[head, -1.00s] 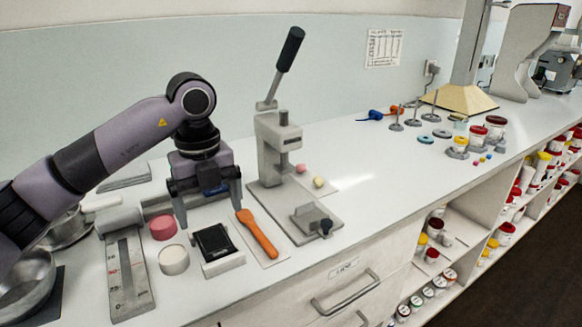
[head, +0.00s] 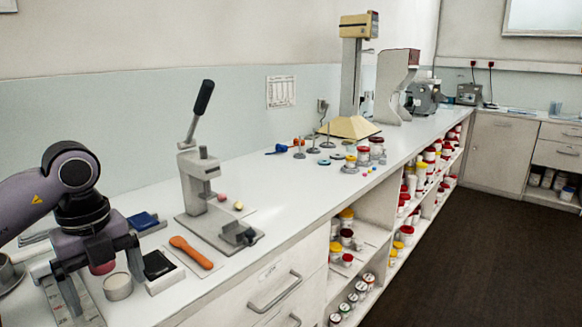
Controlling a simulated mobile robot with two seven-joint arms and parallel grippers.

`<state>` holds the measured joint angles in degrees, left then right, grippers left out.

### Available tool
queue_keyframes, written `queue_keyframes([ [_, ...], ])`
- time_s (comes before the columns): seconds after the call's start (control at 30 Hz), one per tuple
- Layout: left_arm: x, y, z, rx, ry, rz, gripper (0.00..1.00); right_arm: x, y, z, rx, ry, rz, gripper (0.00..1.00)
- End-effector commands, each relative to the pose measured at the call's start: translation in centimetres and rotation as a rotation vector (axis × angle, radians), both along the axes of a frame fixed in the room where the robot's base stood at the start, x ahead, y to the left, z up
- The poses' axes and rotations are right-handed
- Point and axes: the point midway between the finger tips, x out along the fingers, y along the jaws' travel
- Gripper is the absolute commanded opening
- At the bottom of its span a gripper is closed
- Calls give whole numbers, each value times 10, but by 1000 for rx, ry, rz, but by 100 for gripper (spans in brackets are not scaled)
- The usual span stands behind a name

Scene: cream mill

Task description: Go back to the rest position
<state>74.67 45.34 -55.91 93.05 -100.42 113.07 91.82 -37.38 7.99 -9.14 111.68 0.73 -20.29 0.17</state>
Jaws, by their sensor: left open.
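My left gripper (head: 106,275) is open at the lower left of the head view, pointing down over the counter. Its two dark fingers are apart, and no held thing shows between them. A pink round piece (head: 102,267) and a white round tub (head: 118,287) show between and just behind the fingers, on the counter. I cannot tell how high the fingers are above it. My right gripper is not in view.
The white counter (head: 290,188) runs away to the right. A black-topped pad (head: 158,264), an orange scoop (head: 190,252), a blue block (head: 142,221) and an upright lever press (head: 195,170) stand close by. Open shelves (head: 350,240) hold jars. The dark floor (head: 470,250) is clear.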

Motion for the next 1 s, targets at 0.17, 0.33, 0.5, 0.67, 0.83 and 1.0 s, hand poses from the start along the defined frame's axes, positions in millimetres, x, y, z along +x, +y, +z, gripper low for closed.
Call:
queue_keyframes([
  [0.17,-16,-76,-42,-310,52,-225,92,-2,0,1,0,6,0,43],
  [0.33,-43,-150,-61,-677,65,-379,92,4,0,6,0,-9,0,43],
  [0.5,-70,-216,-55,-1115,25,-419,92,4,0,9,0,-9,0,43],
  [0.67,-79,-249,-35,-1494,-72,-304,92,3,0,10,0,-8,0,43],
  [0.83,-67,-252,-22,-1797,-218,-19,92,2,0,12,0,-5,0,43],
  [1.0,-45,-226,-38,-1941,-377,396,92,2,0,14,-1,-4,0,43],
])
